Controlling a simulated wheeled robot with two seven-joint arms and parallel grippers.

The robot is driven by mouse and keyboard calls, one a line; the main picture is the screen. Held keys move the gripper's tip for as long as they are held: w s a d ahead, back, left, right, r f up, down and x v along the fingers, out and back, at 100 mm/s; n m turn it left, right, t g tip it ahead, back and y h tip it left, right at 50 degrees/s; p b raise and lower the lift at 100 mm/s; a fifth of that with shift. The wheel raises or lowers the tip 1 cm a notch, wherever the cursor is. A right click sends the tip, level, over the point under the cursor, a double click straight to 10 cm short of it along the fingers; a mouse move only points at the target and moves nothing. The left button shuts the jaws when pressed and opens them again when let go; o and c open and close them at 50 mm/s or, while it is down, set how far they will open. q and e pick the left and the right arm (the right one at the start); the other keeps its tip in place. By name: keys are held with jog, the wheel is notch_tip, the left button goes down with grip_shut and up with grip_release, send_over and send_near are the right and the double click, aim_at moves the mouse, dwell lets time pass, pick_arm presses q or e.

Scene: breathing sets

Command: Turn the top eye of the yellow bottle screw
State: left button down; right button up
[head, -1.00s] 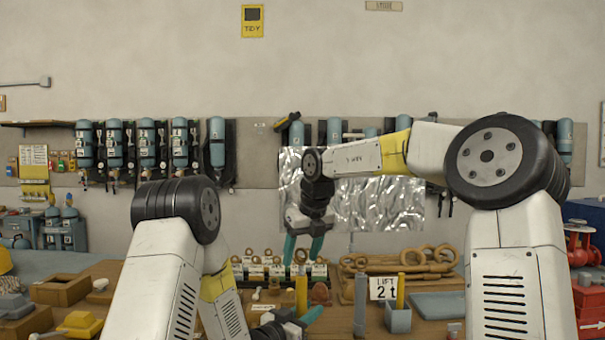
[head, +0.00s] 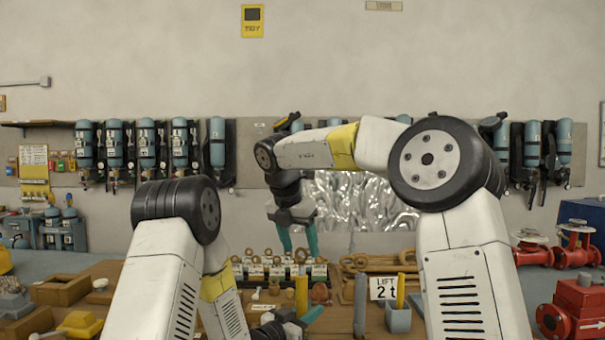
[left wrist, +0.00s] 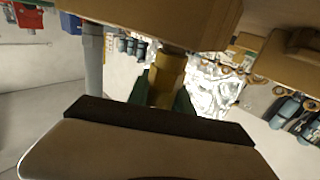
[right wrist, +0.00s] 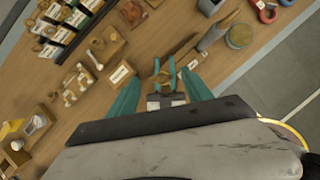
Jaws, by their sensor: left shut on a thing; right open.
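The yellow bottle screw (head: 301,291) stands upright over the wooden bench in the head view. In the left wrist view its yellow body (left wrist: 167,75) is between the dark green fingers of my left gripper (left wrist: 165,88). My left gripper (head: 300,319) is shut on it low down in the head view. My right gripper (head: 298,240) is open and empty, pointing down above the bench. In the right wrist view the bottle screw's top (right wrist: 158,74) shows beyond my open right fingers (right wrist: 160,92), close to my left gripper's teal fingers. The eye's details are too small to tell.
A rack of small eyed parts (head: 278,269) stands behind the bottle screw. A grey box (head: 398,318) with a yellow post and a "LIFT 2t" sign (head: 383,288) stand to its right. Wooden boxes (head: 62,290) lie left. Breathing sets (head: 217,145) hang on the wall.

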jog(key=v, duration=0.9)
jog(key=w+d+r+n+t+y, duration=0.1)
jog(key=w+r+n+t, duration=0.4)
jog(key=w+r+t, duration=0.7)
jog(key=shift+w+d+r+t, duration=0.3)
jog(key=shift+w+d+r, duration=0.4)
jog(key=shift+w+r, duration=2.55)
jog(key=shift+s+r+y, duration=0.3)
jog(key=shift+s+r, duration=0.25)
